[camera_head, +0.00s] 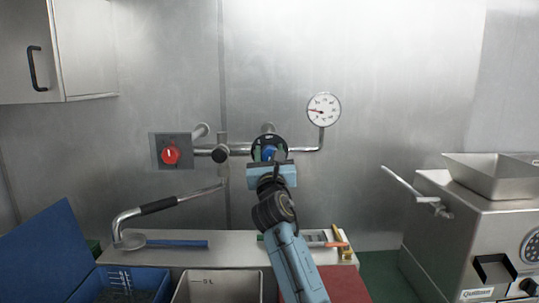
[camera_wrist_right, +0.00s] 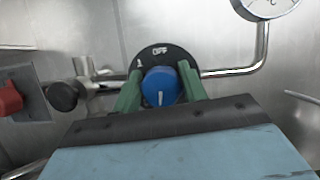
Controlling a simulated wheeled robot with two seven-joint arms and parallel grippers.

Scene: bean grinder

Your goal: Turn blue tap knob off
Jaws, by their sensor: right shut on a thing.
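The blue tap knob (camera_head: 268,153) sits on a round black dial plate on the pipe at the back wall. In the right wrist view the knob (camera_wrist_right: 161,87) shows a white pointer line, and the dial (camera_wrist_right: 158,55) reads "OFF" at its top and "1" to the left. The pointer line looks nearly vertical. My right gripper (camera_head: 269,158) reaches up to the knob. In the right wrist view its green fingers (camera_wrist_right: 160,90) stand on both sides of the knob and are shut on it. My left gripper is not in view.
A red knob (camera_head: 170,154) on a grey plate is to the left. A pressure gauge (camera_head: 324,109) is at upper right. A steel grinder (camera_head: 470,235) stands at right. A bent lever with a black grip (camera_head: 158,206) is at lower left, above a counter (camera_head: 190,258) with tools.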

